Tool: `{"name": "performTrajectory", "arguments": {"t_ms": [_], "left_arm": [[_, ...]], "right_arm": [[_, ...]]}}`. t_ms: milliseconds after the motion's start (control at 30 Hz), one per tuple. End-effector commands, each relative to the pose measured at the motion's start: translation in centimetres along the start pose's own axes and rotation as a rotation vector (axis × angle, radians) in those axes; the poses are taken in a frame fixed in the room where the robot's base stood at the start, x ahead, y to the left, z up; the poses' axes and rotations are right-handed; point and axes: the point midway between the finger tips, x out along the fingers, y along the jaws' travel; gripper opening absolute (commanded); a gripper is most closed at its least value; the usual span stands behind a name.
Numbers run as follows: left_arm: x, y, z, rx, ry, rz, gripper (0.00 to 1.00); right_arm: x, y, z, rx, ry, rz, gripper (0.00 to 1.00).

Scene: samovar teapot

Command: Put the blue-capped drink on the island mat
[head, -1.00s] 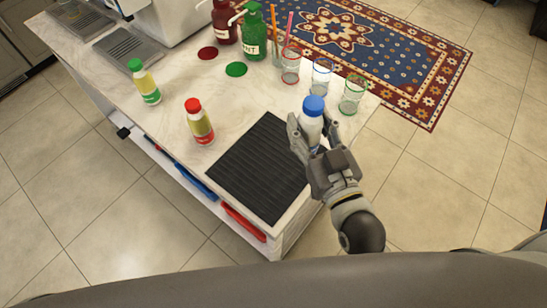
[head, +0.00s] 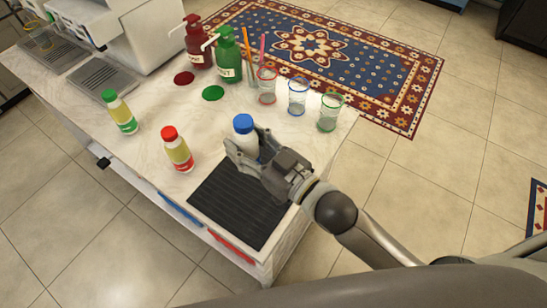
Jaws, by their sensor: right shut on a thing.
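The blue-capped drink (head: 244,132) is a white bottle with a blue cap, upright over the back part of the mat. My right gripper (head: 243,152) is shut around its body, and its fingers hide the lower part. I cannot tell whether the bottle's base touches the mat. The island mat (head: 236,205) is black and ribbed, lying near the front right corner of the marble-topped island. My left gripper is not in view.
A red-capped bottle (head: 178,151) stands just left of the mat, and a green-capped bottle (head: 120,112) farther left. Glasses with red (head: 267,87), blue (head: 298,97) and green (head: 329,113) rims stand behind. Pump bottles (head: 229,56) stand at the back.

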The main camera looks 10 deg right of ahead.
Motion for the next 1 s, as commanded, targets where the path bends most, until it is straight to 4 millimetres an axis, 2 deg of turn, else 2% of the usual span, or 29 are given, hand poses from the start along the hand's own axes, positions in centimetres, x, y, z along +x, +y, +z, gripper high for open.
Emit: {"name": "performTrajectory", "arguments": {"t_ms": [33,100,300,567,733,1000], "left_arm": [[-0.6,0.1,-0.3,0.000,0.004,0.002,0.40],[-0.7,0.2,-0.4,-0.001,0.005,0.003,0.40],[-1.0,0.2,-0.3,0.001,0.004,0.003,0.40],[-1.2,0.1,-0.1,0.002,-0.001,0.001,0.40],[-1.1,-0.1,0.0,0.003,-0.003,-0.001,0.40],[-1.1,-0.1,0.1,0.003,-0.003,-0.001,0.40]], "right_arm": [[-0.6,1.3,0.5,-0.006,-0.006,0.001,0.15],[-1.2,2.6,1.8,-0.002,-0.006,0.001,0.15],[-2.3,4.9,4.9,-0.001,-0.001,0.001,0.15],[-2.9,6.4,6.8,0.000,0.000,0.002,0.15],[-2.9,6.3,9.3,0.003,0.001,0.002,0.15],[-2.9,6.3,9.8,0.001,0.004,0.000,0.15]]}}
